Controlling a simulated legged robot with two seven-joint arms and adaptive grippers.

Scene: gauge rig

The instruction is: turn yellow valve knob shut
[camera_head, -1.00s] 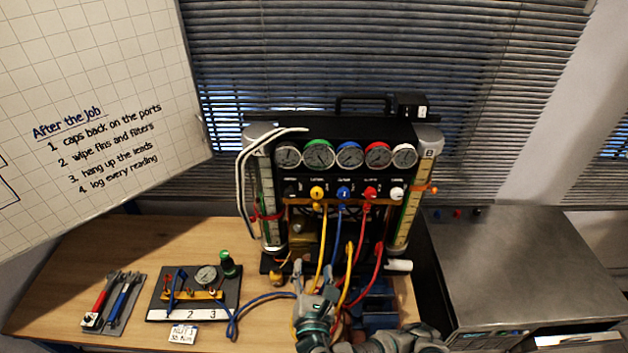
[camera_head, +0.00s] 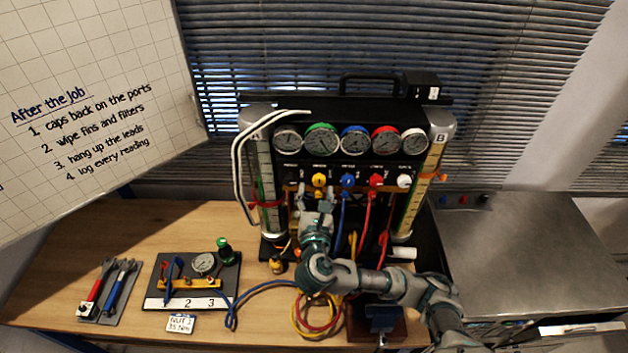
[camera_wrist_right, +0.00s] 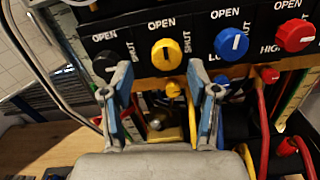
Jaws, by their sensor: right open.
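The yellow valve knob (camera_head: 319,180) is on the rig's front panel, below the green-rimmed gauge. My right gripper (camera_head: 317,196) is just below the knob in the head view. In the right wrist view my right gripper (camera_wrist_right: 160,74) is open and empty, its fingers spread to either side below the knob. I cannot tell whether they touch it. My left gripper is not in view.
A black knob (camera_wrist_right: 105,64) and a blue knob (camera_wrist_right: 230,42) flank the yellow one, with a red knob (camera_wrist_right: 294,35) further right. Yellow, blue and red hoses hang below the panel. A small gauge board (camera_head: 232,270) and tools (camera_head: 112,290) lie on the bench at left.

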